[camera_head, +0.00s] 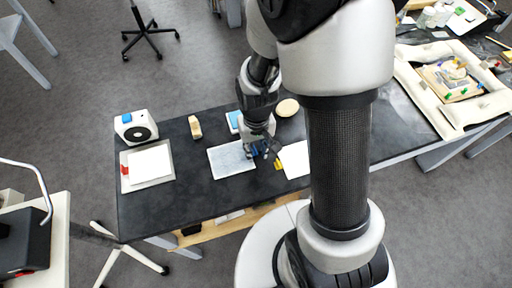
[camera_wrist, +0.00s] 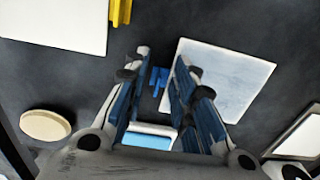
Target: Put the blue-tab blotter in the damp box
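The blue-tab blotter is a pale grey-blue sheet (camera_head: 231,161) flat on the dark table; it also shows in the wrist view (camera_wrist: 215,80). Its blue tab (camera_wrist: 158,80) sticks out from one edge. My gripper (camera_head: 262,152) is over that edge. In the wrist view my gripper (camera_wrist: 161,65) is open, with the tab showing between its fingers and a gap to each finger. I cannot tell how high the fingertips are above the table. A light-blue-topped white item (camera_head: 233,121) lies behind the blotter. I cannot tell for sure which thing is the damp box.
A white sheet (camera_head: 295,158) with a yellow tab (camera_wrist: 120,12) lies to the right. A white sheet with a red tab (camera_head: 150,163) lies left, near a white device (camera_head: 136,127). A tan block (camera_head: 195,127) and a beige disc (camera_head: 288,107) stand behind. Bare table separates them.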

